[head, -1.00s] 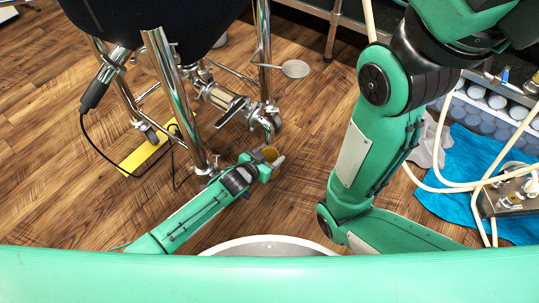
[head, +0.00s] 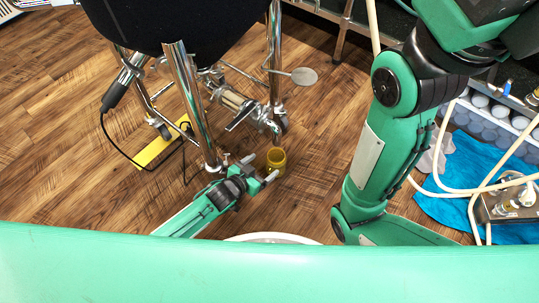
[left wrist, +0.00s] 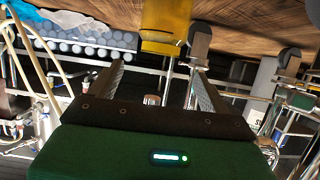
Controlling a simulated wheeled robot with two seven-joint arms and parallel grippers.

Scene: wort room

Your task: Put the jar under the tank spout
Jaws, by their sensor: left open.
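The yellow jar (head: 277,162) stands upright on the wooden floor, just in front of the chrome spout (head: 272,128) of the dark tank (head: 165,18). From this angle I cannot tell whether the jar's mouth is directly below the spout's outlet. My left gripper (head: 261,167) is open, with its fingertips at the jar's near left side and the jar beyond them. In the left wrist view the jar (left wrist: 166,25) shows at the top, past the two spread fingers (left wrist: 158,62), with nothing held between them. My right gripper is out of view; only its arm shows.
Chrome tank legs (head: 190,100) on casters stand left of and behind the jar. A round metal disc (head: 304,75) sticks out at the right leg. A yellow bar (head: 160,148) lies left. A blue cloth (head: 475,185) and pale hoses lie right. Floor right of the jar is clear.

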